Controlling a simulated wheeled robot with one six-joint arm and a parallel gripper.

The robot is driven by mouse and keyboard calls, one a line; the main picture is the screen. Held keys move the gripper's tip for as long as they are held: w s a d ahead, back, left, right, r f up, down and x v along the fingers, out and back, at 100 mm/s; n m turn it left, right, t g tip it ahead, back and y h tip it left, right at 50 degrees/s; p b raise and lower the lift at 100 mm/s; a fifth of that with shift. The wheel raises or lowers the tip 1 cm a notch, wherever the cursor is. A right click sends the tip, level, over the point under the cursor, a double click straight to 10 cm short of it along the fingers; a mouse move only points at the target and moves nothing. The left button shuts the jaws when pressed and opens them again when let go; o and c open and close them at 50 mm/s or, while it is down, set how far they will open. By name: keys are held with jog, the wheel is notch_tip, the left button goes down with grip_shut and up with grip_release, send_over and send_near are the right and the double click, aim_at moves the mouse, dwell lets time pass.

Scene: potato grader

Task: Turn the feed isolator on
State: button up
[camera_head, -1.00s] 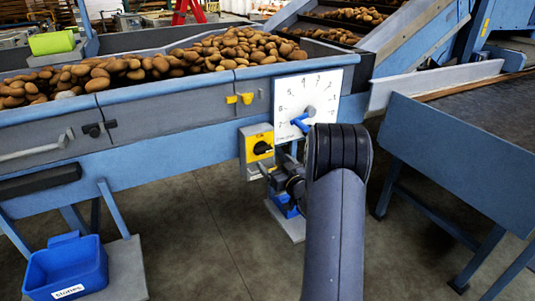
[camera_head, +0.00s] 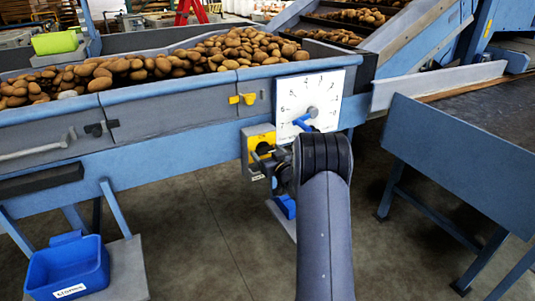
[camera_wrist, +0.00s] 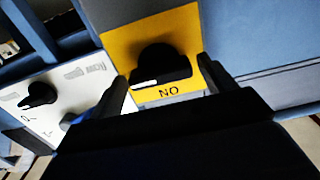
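The feed isolator is a yellow plate (camera_head: 256,133) on a grey box on the feeder's side, with a black rotary knob. In the wrist view the yellow plate (camera_wrist: 186,27) appears upside down, with the knob (camera_wrist: 160,64) close ahead and the word ON beside it. The knob's grip bar lies roughly across the picture, a white mark near its left end. My gripper (camera_wrist: 162,72) is open, one finger on each side of the knob, with visible gaps. In the head view my gripper (camera_head: 264,158) is in front of the isolator and partly hides the knob.
A white dial plate (camera_head: 308,97) with numbers and a blue-handled pointer is close right of the isolator. Yellow and black latches are on the hopper wall (camera_head: 185,98) above, which holds potatoes. A blue bin (camera_head: 68,268) stands lower left. A blue table (camera_head: 450,150) stands right.

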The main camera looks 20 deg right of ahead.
jog(key=c, duration=0.8)
jog(key=shift+b, duration=0.45)
jog(key=n+b, duration=1.7)
jog(key=shift+a+f+n, duration=0.1)
jog(key=shift+f+n, duration=0.05)
jog(key=shift+n, duration=0.25)
jog(key=shift+b, duration=0.3)
jog(key=o, duration=1)
